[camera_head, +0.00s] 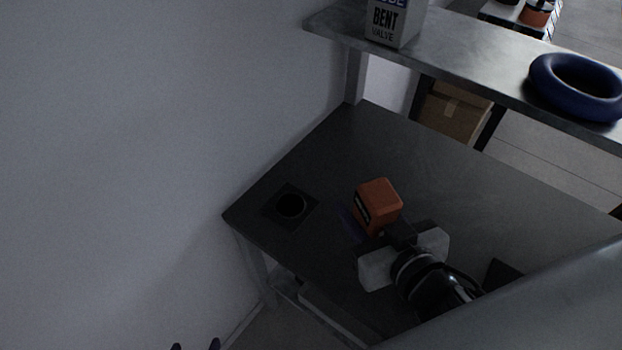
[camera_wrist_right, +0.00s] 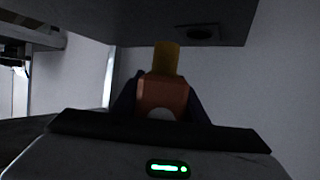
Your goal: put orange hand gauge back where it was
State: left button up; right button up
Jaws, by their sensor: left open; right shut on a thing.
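The orange hand gauge (camera_head: 378,203) is a boxy orange piece with a dark label on its side. My right gripper (camera_head: 376,226) is shut on it, over the dark table. In the right wrist view the gauge (camera_wrist_right: 162,94) sits between the two dark fingers, with a yellow part pointing away from the gripper. A dark square plate with a round black hole (camera_head: 291,206) lies on the table, left of and apart from the gauge. The hole also shows in the right wrist view (camera_wrist_right: 203,32). Only the dark fingertips of my open left gripper (camera_head: 195,346) show, at the bottom edge, far from the gauge.
The dark table (camera_head: 400,145) is mostly bare, with a pale wall along its left. A raised shelf (camera_head: 460,65) at the back holds a bent valve box (camera_head: 386,24) and a blue ring (camera_head: 577,88). A cardboard box (camera_head: 452,112) shows beneath the shelf.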

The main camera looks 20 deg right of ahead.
jog(key=w+a+n+y+b, duration=0.1)
jog(key=w+a+b, duration=0.1)
jog(key=w+a, duration=0.5)
jog(key=w+a+n+y+b, duration=0.1)
jog(key=w+a+y+b, duration=0.15)
jog(key=w, duration=0.75)
jog(key=shift+h, duration=0.45)
notch_tip(320, 180, down, 5)
jog(key=shift+w+r, duration=0.15)
notch_tip(320, 180, down, 4)
jog(key=shift+r, duration=0.1)
jog(key=o, duration=1.3)
jog(key=shift+f, duration=0.25)
